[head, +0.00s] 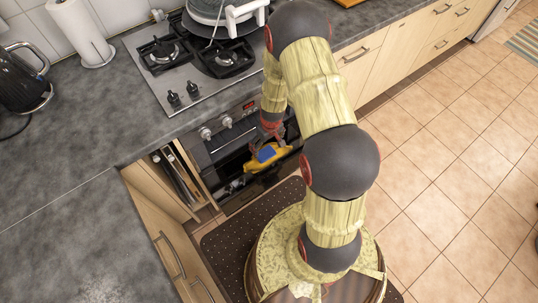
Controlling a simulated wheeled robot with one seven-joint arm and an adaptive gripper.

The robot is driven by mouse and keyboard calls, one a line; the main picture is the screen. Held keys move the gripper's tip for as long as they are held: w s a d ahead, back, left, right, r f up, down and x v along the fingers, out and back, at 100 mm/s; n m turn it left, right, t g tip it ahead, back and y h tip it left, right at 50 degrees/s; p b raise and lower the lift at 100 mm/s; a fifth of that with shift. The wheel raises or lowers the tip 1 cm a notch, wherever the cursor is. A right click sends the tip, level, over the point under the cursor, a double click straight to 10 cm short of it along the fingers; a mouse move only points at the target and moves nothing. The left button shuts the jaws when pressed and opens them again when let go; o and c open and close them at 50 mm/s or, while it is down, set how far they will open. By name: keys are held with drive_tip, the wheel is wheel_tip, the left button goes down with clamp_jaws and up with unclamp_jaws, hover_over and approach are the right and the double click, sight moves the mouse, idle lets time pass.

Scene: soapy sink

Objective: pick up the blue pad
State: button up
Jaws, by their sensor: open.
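My arm bends down in front of the oven, and my gripper (262,158) is at its far end, small and partly hidden by the arm. My gripper is open. A small blue patch (267,153) shows against a yellow shape at the arm's end. I cannot tell whether this blue patch is the blue pad or part of my gripper. No other blue pad is clear in the head view.
A black oven (222,143) is under the gas hob (182,62). A narrow open compartment with upright boards (176,176) is left of it. A kettle (22,80) and paper roll (80,32) stand on the counter (75,135). The tiled floor (450,150) at right is clear.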

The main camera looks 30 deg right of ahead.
sight(266, 153)
drive_tip(key=shift+w+a+f+b, duration=0.15)
drive_tip(key=shift+f+b, duration=0.5)
drive_tip(key=shift+f, duration=0.65)
drive_tip(key=shift+w+d+f+b, duration=0.15)
drive_tip(key=shift+f+b, duration=0.5)
drive_tip(key=shift+f, duration=0.7)
drive_tip(key=shift+w+a+f+b, duration=0.15)
drive_tip(key=shift+f+b, duration=0.5)
drive_tip(key=shift+f, duration=0.65)
drive_tip(key=shift+r, duration=0.1)
drive_tip(key=shift+c, duration=1.1)
drive_tip(key=c, duration=0.7)
drive_tip(key=shift+c, duration=0.9)
drive_tip(key=shift+r, duration=0.15)
